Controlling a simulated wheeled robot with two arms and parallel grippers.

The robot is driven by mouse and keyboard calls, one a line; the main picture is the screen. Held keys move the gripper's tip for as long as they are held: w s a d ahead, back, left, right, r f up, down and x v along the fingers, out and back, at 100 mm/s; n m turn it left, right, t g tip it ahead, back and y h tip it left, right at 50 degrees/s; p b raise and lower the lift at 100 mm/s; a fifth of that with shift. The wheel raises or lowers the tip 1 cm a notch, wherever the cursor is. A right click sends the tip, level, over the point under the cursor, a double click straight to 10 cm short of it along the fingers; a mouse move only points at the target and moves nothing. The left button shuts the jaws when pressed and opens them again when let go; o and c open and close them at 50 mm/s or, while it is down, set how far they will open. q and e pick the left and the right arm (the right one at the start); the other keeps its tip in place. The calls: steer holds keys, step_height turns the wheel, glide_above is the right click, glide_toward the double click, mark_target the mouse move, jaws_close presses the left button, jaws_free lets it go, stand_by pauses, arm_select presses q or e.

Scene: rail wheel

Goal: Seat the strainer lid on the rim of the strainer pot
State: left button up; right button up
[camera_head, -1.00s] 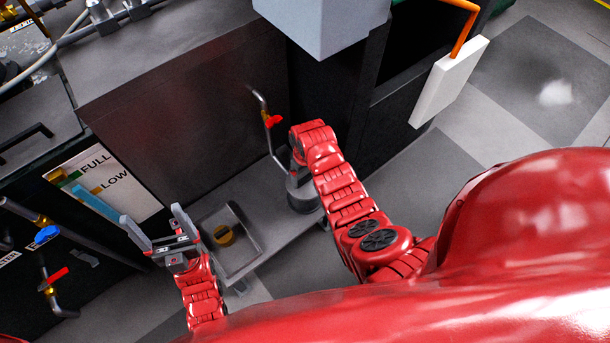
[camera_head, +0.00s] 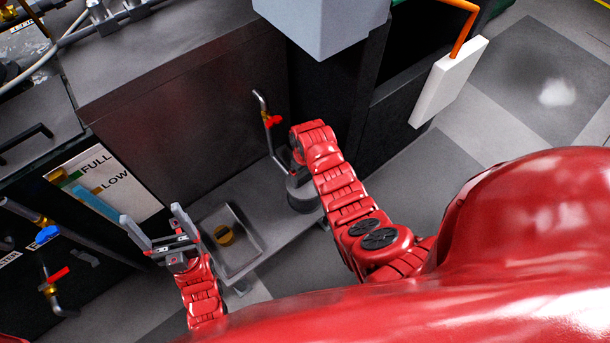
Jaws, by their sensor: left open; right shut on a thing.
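The strainer pot (camera_head: 304,197), a short grey cylinder, stands on the low grey ledge below the wrist of my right arm. My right gripper (camera_head: 297,175) points down directly over the pot and is mostly hidden behind its own red wrist. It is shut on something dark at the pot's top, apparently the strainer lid. The lid itself is not clearly visible, so I cannot tell whether it touches the rim or sits level. My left gripper (camera_head: 152,216) is open and empty, fingers apart, to the left of the metal tray and well away from the pot.
A bent pipe with a red valve handle (camera_head: 273,121) rises just behind and left of the pot. A shallow metal tray (camera_head: 252,238) holding a brass ring (camera_head: 224,235) lies left of the pot. A dark cabinet wall (camera_head: 190,125) stands behind. Open floor (camera_head: 425,170) lies to the right.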

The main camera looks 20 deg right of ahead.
steer(key=shift+f+b, duration=0.7)
steer(key=shift+f, duration=0.3)
stand_by(1.4)
stand_by(0.5)
steer(key=o, duration=1.3)
steer(key=shift+o, duration=0.2)
steer(key=shift+r, duration=0.15)
step_height(320, 180, up, 17)
steer(key=p, duration=0.5)
steer(key=shift+p, duration=0.35)
